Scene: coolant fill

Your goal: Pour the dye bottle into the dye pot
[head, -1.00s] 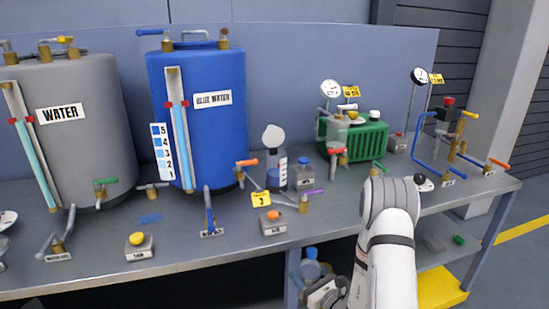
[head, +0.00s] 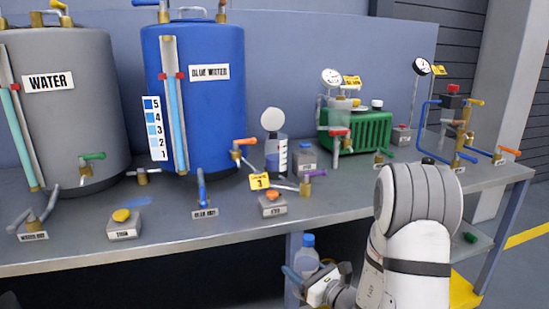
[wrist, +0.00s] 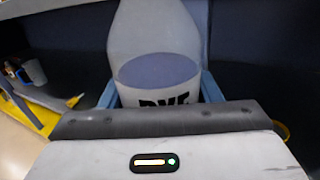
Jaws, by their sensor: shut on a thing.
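The dye bottle (head: 305,261) is pale with a blue cap and stands upright in front of the table's front edge, below the tabletop. My gripper (head: 303,273) is shut on it. In the wrist view the bottle (wrist: 158,35) fills the middle, with part of a "DYE" label showing and a blue finger on each side. A clear pot with a graduated scale (head: 275,155) and a raised round white lid (head: 272,119) stands beside the blue tank; it may be the dye pot, but I cannot read a name on it.
The blue water tank (head: 205,100) and grey water tank (head: 70,110) stand at the left. Valves and button boxes, one with an orange button (head: 271,204), line the table front (head: 170,225). A green ribbed unit (head: 362,132) stands at the right.

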